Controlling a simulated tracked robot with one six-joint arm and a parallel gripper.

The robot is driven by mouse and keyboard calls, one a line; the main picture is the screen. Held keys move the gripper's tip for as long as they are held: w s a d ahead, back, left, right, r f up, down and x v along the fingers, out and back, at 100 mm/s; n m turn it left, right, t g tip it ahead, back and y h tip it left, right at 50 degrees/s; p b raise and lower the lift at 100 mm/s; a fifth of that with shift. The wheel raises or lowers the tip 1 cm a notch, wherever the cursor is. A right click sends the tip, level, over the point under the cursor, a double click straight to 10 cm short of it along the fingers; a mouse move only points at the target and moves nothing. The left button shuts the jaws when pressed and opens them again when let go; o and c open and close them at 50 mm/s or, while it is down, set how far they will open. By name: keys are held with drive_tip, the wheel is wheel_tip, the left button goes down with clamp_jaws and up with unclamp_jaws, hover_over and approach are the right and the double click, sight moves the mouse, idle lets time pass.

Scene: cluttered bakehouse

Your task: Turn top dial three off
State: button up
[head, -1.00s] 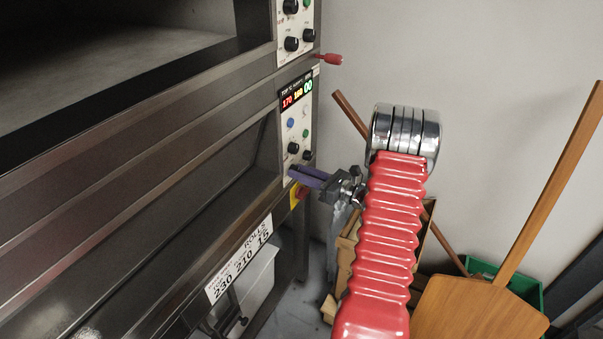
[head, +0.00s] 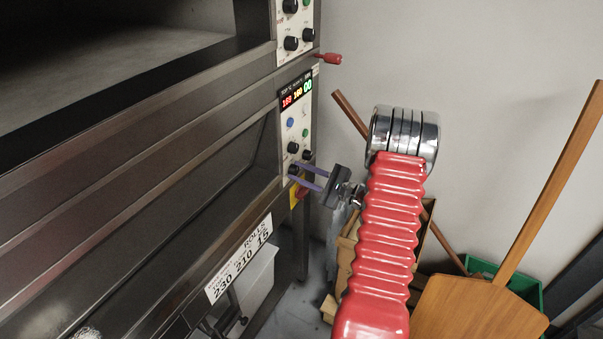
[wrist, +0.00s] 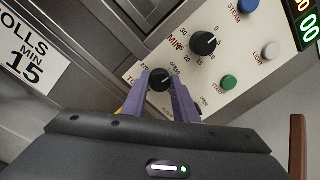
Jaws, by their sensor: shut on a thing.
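My gripper (head: 291,172) reaches the lower oven control panel (head: 295,135) from the right. In the wrist view its two purple fingers (wrist: 162,84) are shut on a black dial (wrist: 160,77), one on each side of its knob. Lettering beside this dial starts with "TO"; the rest is partly hidden by a finger. The fingers cover most of the dial in the head view. A display (head: 296,92) above shows red, yellow and green digits.
Another black dial (wrist: 204,43) marked for minutes sits close above, with green (wrist: 228,82), white (wrist: 270,50) and blue (wrist: 246,5) buttons. A red knob (head: 329,59) sticks out above the panel. A wooden peel (head: 490,300) leans at right.

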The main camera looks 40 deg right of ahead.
drive_tip(key=shift+d+n, duration=0.1)
drive_tip(key=shift+n, duration=0.4)
drive_tip(key=o, duration=1.1)
drive_tip(key=shift+c, duration=0.2)
drive_tip(key=v, duration=1.3)
drive_tip(key=shift+s, duration=0.4)
drive_tip(key=shift+d+f, duration=0.1)
drive_tip(key=shift+f, duration=0.05)
